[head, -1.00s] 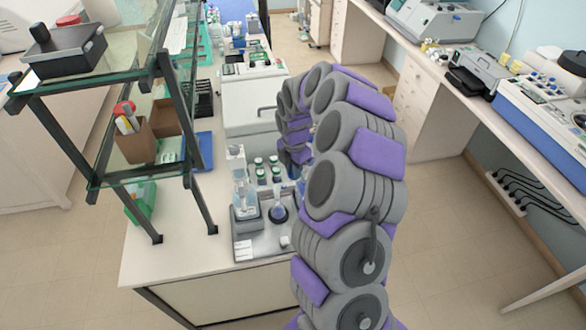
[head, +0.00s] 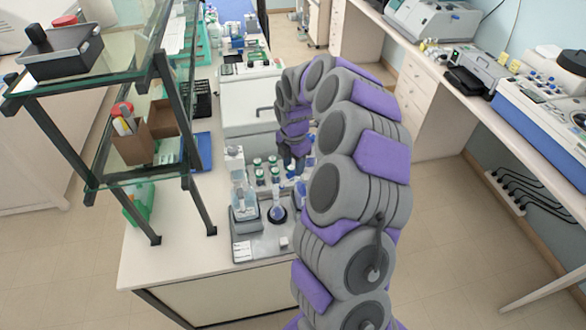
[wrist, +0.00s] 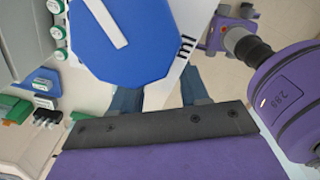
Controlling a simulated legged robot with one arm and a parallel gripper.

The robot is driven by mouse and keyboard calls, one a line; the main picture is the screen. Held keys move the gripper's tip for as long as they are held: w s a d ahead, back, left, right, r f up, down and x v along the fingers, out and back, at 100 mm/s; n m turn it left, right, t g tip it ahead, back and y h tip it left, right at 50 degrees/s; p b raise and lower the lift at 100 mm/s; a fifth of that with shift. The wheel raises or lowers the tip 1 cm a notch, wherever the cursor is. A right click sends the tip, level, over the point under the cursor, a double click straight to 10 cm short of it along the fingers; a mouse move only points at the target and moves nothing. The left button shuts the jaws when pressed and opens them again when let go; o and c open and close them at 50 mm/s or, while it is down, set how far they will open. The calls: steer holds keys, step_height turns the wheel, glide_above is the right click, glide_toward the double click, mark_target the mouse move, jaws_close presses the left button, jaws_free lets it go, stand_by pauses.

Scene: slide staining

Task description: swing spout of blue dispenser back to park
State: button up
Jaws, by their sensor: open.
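In the wrist view a large blue round top (wrist: 130,45) with a narrow white bar (wrist: 103,22) across it fills the upper middle. It looks like the blue dispenser, but I cannot make out which part is its spout. My gripper (wrist: 160,98) is open, its two dark blue fingers apart beside the near edge of the blue top, with a white part showing between them. Contact cannot be told. In the head view my gripper (head: 292,158) points down over the bench, and the dispenser is mostly hidden by my arm.
Several green-capped bottles (head: 259,170) stand near the gripper, also at the left of the wrist view (wrist: 57,30). A glass shelf rack (head: 165,65) rises at the left.

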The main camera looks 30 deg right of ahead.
step_height(320, 180, up, 14)
steer(key=shift+r, duration=0.25)
